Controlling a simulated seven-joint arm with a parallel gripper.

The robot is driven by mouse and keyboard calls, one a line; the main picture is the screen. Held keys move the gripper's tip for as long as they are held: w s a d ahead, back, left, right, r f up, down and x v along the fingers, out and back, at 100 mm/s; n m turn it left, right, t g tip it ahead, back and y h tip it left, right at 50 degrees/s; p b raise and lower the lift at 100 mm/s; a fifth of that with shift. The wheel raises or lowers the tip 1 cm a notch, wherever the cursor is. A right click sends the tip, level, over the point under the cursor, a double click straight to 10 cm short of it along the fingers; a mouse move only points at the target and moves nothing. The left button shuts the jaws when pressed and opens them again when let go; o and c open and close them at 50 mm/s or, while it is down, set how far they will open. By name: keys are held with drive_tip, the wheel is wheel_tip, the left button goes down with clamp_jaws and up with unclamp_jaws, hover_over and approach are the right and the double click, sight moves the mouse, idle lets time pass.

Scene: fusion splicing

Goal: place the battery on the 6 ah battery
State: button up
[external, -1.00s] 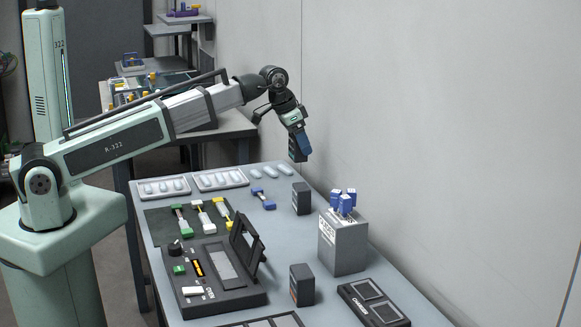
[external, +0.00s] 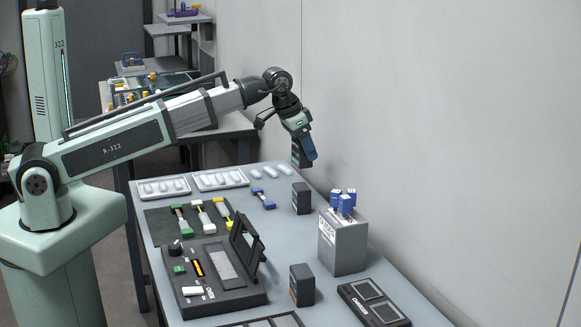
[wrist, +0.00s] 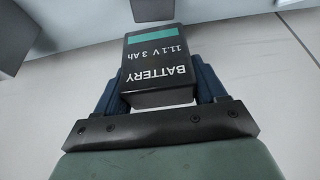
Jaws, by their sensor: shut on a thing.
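My gripper (external: 305,152) is above the far right part of the table, near the wall. It is shut on a dark battery (wrist: 158,68) with a teal band, lettered "BATTERY 11.1 V 3 Ah"; blue fingers clasp its two sides. The held battery also shows in the external view (external: 296,152), in the air. Below it, apart from it, a dark upright block (external: 301,199) like a battery stands on the table. A similar block (external: 302,286) with a reddish mark stands nearer the front. Their labels are too small to read, so I cannot tell which is 6 Ah.
A grey box (external: 343,245) with blue-topped pieces stands to the right of the blocks. A splicer-like device (external: 212,285) with a raised lid, a charger (external: 374,303) and white trays (external: 163,188) share the table. The wall is close on the right.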

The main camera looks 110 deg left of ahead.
sight(295, 145)
drive_tip(key=shift+f, duration=3)
drive_tip(key=shift+f, duration=0.1)
drive_tip(key=o, duration=1.3)
drive_tip(key=shift+v, duration=6.1)
drive_tip(key=shift+w, duration=0.1)
